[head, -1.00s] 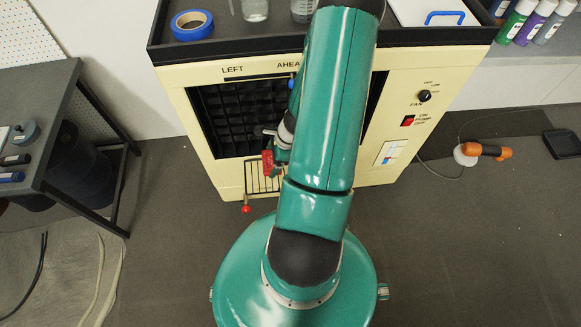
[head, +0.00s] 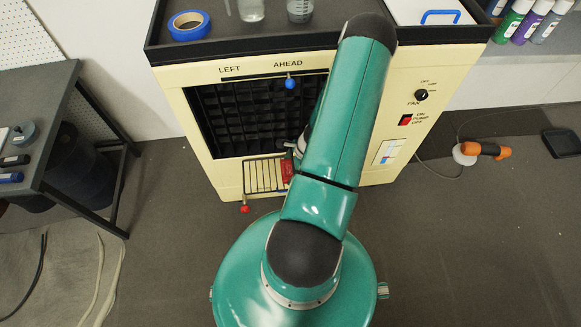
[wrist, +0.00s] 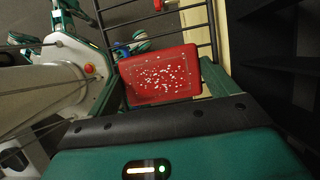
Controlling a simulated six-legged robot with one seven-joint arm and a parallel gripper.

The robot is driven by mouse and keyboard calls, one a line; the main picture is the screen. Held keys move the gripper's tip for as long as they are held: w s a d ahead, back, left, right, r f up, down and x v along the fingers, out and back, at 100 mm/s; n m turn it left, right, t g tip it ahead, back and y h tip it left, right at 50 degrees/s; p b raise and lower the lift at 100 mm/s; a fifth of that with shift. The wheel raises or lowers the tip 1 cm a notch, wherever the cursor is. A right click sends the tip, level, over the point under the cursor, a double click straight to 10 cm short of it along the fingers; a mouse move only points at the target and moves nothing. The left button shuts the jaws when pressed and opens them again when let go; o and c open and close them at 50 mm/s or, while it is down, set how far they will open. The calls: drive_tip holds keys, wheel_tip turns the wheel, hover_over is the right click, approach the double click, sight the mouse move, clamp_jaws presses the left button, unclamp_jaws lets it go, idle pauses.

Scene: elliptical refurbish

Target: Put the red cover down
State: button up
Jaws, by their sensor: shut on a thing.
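The red cover (wrist: 160,72) is a small red box-like piece with white specks on its face. In the wrist view it sits between the two fingers of my gripper (wrist: 163,86), which is shut on it. In the head view the cover (head: 287,171) shows as a small red patch at the right end of a wire rack, low on the front of the cream cabinet (head: 232,180). My arm hides most of the gripper there. I cannot tell whether the cover touches the rack.
The wire rack (head: 262,176) with a red knob (head: 244,209) juts from the cabinet's front below its dark opening (head: 240,115). A blue knob (head: 290,83) hangs at the opening's top. A dark workbench (head: 50,110) stands left. Floor is clear between bench and cabinet.

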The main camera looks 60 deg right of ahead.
drive_tip(key=shift+f, duration=0.1)
drive_tip(key=o, duration=1)
drive_tip(key=shift+c, duration=0.2)
drive_tip(key=v, duration=1.2)
